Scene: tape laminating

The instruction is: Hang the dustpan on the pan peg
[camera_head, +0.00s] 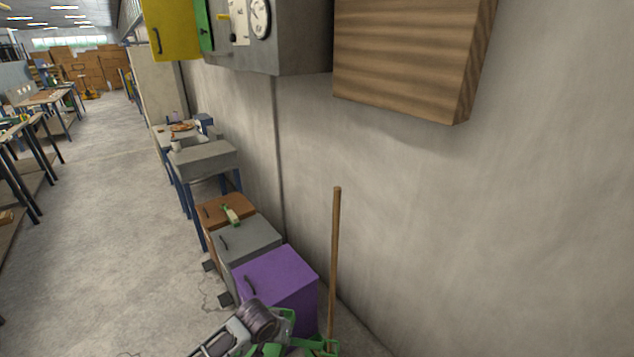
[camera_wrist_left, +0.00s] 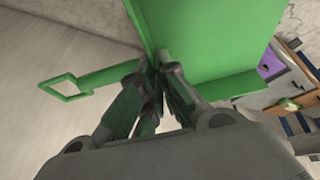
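The green dustpan (camera_wrist_left: 215,45) fills the upper middle of the left wrist view. Its handle (camera_wrist_left: 110,76) stretches to the left and ends in a square loop. My left gripper (camera_wrist_left: 160,88) is shut on the dustpan where the handle meets the pan. In the head view, green parts of the dustpan (camera_head: 290,348) show at the bottom edge beside my left arm, mostly cut off. I see no peg in either view. My right gripper is in neither view.
A wooden stick (camera_head: 335,262) stands close to the wall, right of a purple cabinet (camera_head: 277,277). Grey (camera_head: 250,240) and brown cabinets (camera_head: 226,209) stand behind. A wooden box (camera_head: 405,55) hangs on the wall above.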

